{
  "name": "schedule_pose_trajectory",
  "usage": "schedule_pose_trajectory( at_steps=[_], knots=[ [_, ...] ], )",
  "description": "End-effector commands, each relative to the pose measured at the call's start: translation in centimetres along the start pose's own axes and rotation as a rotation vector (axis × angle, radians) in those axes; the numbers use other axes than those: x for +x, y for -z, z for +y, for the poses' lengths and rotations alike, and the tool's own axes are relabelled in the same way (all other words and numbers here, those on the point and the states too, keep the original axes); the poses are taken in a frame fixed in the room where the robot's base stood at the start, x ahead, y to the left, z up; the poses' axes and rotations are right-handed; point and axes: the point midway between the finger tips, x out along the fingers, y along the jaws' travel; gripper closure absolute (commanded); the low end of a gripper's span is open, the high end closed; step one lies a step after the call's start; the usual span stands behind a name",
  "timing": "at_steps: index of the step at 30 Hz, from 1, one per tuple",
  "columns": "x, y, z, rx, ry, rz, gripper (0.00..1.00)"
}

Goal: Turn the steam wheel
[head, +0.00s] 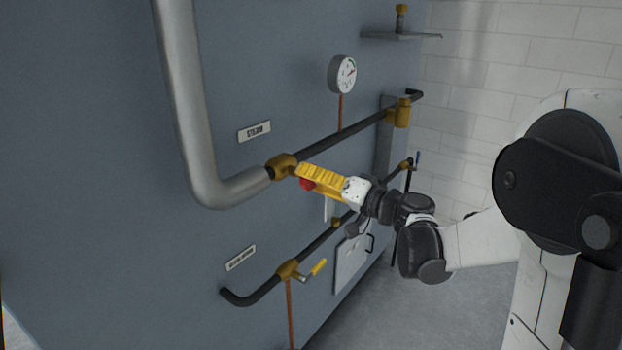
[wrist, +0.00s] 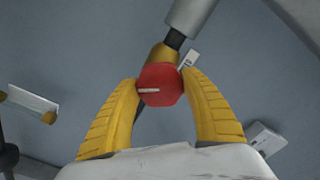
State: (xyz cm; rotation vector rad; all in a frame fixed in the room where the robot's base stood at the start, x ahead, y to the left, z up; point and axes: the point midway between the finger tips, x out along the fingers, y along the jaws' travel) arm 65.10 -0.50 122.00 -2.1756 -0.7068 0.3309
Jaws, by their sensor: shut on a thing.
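The steam wheel is a small red knob (wrist: 161,84) on a brass valve body (wrist: 162,55). In the head view the red knob (head: 306,184) shows just below my gripper, beside the brass valve (head: 282,165) on the steam pipe. My gripper (wrist: 163,85) has two yellow ribbed fingers, one on each side of the red knob, with their tips against it. In the head view my gripper (head: 304,176) reaches in from the right and covers part of the knob. A "STEAM" label (head: 254,131) is on the panel above the valve.
A thick grey pipe (head: 183,100) bends into the valve from the left. A pressure gauge (head: 342,75) sits above the dark pipe (head: 340,136). Floor at the lower right is clear.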

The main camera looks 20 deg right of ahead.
Motion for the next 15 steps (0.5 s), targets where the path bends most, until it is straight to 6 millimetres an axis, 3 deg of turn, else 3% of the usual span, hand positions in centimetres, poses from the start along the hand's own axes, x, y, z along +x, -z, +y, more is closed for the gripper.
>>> schedule_pose_trajectory(
  at_steps=[15],
  knots=[
    [0.0, -0.02, -0.01, 0.465, 0.0, 0.0, 0.77]
  ],
)
